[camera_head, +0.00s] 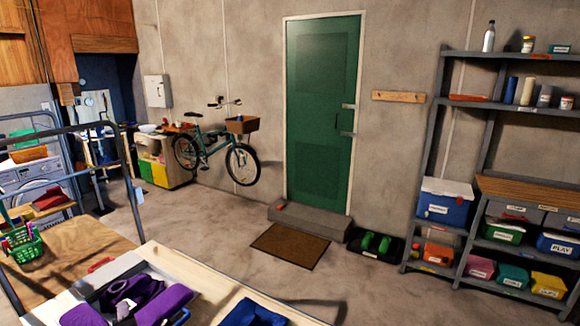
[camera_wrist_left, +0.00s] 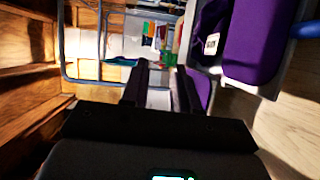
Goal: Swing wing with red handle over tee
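A grey folding board (camera_head: 92,297) lies on the pale table at the bottom of the head view. A small red piece, likely the red handle (camera_head: 101,264), shows at its far left edge. Purple cloth, likely the tee (camera_head: 172,303), lies on the board, partly cut off by the frame. In the left wrist view the purple cloth (camera_wrist_left: 255,40) shows at upper right with a white label. My left gripper (camera_wrist_left: 161,72) has its two dark fingers apart, with nothing seen between them, left of the cloth. I cannot clearly make it out in the head view. My right gripper is not in view.
A blue cloth (camera_head: 248,313) lies right of the board. A green basket (camera_head: 22,246) of small items stands on the wooden surface at left, near a metal rail frame (camera_head: 133,180). The floor beyond the table is mostly clear, with a brown mat (camera_head: 290,246).

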